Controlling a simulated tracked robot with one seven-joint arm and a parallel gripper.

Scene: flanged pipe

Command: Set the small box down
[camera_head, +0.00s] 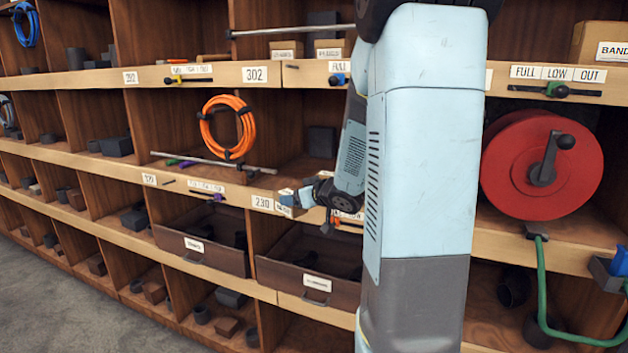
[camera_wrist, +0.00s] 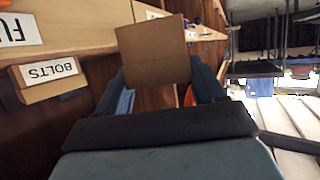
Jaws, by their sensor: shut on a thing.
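The small box (camera_wrist: 153,48) is plain brown cardboard. In the wrist view it sits between the two blue-grey fingers of my gripper (camera_wrist: 158,72), which is shut on it. The box face toward the wrist camera is flat and bare. A pale wooden shelf edge (camera_wrist: 95,28) lies close beside the box on its left; whether they touch cannot be told. In the head view my large pale-blue arm link blocks the middle, and I cannot make out the held box there.
A box marked BOLTS (camera_wrist: 48,78) stands left of my gripper in the wrist view. In the head view, an orange cable coil (camera_head: 228,128), a metal rod (camera_head: 210,160), pulled-out drawers (camera_head: 200,240) and a red reel (camera_head: 535,170) occupy the shelving. Labels line the shelf edges.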

